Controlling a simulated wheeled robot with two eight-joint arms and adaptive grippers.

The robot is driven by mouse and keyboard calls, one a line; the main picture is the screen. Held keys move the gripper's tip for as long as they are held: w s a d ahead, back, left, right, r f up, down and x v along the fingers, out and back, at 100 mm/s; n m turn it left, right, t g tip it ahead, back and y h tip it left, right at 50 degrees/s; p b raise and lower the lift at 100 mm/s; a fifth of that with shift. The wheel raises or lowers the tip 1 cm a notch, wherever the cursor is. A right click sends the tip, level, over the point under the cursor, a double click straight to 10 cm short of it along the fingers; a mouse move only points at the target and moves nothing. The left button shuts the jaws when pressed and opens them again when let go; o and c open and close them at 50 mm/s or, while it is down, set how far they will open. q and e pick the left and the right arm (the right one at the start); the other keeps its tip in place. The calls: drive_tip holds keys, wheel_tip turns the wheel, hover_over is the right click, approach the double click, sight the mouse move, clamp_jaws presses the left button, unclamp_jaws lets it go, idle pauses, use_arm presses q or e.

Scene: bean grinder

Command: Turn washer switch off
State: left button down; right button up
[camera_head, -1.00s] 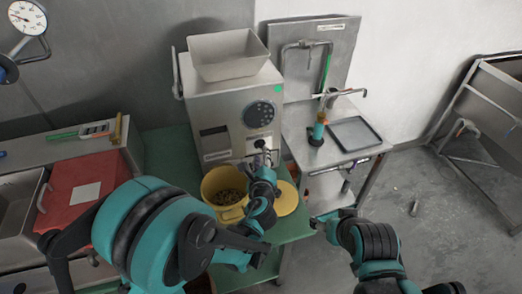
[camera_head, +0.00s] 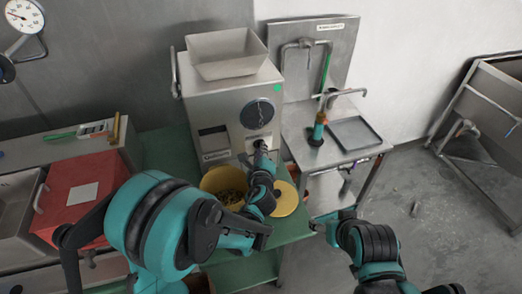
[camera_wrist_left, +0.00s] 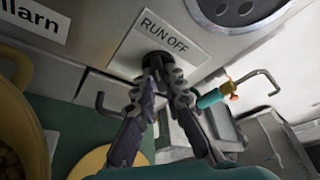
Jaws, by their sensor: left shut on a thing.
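The grinder-like machine (camera_head: 228,100) has a small front plate marked "RUN OFF" (camera_wrist_left: 170,32) with a dark round switch (camera_wrist_left: 153,60) at its lower edge. My left gripper (camera_wrist_left: 166,72) is shut on the switch, its two fingertips covering most of it, so the switch's setting cannot be read. In the head view my left gripper (camera_head: 257,147) is against the machine's front, below the round dark grille (camera_head: 257,113). My right gripper (camera_head: 318,224) is low at the centre right, away from the machine; its fingers are too small to judge.
A yellow bucket (camera_head: 212,181) with beans and a round yellow lid (camera_head: 288,203) sit on the green table (camera_head: 220,252) under my left arm. A steel sink stand with a tray (camera_head: 355,137) is to the right. A red box (camera_head: 62,212) is at left.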

use_arm(q)
drive_tip(key=shift+d+m+g+y+p, duration=0.15)
drive_tip(key=shift+m+g+y, duration=0.45)
drive_tip(key=shift+m+y, duration=0.8)
drive_tip(key=shift+d+m+g+y+p, duration=0.15)
drive_tip(key=shift+m+g+y, duration=0.5)
drive_tip(key=shift+m, duration=1.45)
drive_tip(key=shift+a, duration=0.1)
drive_tip(key=c, duration=1.6)
unclamp_jaws()
drive_tip(key=shift+r, duration=0.1)
